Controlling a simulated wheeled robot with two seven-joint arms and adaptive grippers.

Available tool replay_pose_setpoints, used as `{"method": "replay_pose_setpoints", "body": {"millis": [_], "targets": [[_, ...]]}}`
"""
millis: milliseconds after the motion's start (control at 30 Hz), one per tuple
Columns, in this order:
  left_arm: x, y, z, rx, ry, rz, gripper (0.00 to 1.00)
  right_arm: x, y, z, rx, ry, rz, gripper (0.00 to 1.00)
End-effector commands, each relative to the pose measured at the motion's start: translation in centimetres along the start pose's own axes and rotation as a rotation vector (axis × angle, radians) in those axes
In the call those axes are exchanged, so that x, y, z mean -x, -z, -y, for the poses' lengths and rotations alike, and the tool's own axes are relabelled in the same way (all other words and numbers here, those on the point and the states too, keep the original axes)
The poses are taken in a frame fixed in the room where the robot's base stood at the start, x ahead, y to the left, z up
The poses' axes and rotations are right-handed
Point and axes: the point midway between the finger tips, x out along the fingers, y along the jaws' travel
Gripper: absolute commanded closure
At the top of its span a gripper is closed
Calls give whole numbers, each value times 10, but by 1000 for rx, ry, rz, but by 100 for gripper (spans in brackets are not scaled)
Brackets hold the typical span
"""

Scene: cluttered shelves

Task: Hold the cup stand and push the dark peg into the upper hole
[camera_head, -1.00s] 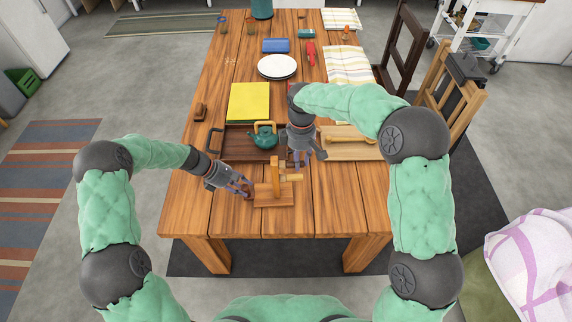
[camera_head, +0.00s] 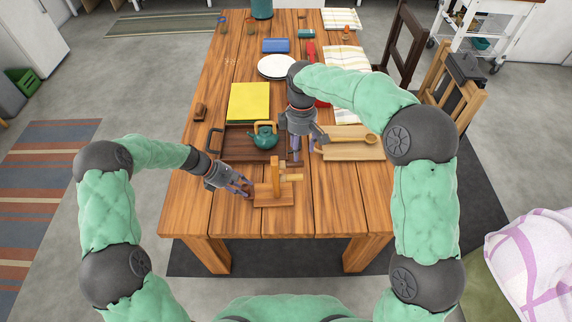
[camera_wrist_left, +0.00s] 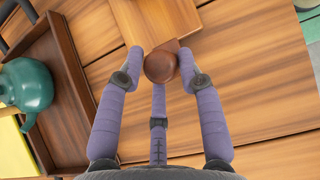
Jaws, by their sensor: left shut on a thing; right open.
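The wooden cup stand (camera_head: 274,198) stands upright near the table's front edge, with a square base and a post. A pale peg (camera_head: 291,177) sticks out from its right side. A dark peg (camera_head: 294,163) shows higher, just right of the post top; how deep it sits in the upper hole cannot be told. My left gripper (camera_head: 246,190) is shut on a dark round knob (camera_wrist_left: 160,66) at the left edge of the stand's base. My right gripper (camera_head: 303,157) is open, pointing down just behind and beside the dark peg.
A dark tray (camera_head: 232,145) with a teal teapot (camera_head: 264,135) lies behind the stand. A pale board (camera_head: 350,152) with a wooden spoon (camera_head: 358,140) lies to the right. The table's front right is clear.

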Motion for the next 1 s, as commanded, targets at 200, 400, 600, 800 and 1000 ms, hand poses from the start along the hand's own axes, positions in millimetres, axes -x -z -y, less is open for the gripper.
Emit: {"method": "replay_pose_setpoints", "body": {"millis": [200, 400, 600, 800, 1000], "targets": [[0, 0, 0, 1, 1, 0, 100, 40, 1, 0, 0, -1, -2, 46], [0, 0, 0, 1, 0, 0, 100, 59, 1, 0, 0, 0, -1, 46], [0, 0, 0, 1, 0, 0, 100, 62, 0, 0, 0, 1, 0, 46], [0, 0, 0, 1, 0, 0, 50, 62, 0, 0, 0, 1, 0, 46], [0, 0, 0, 0, 0, 0, 36, 62, 0, 0, 0, 1, 0, 46]]}}
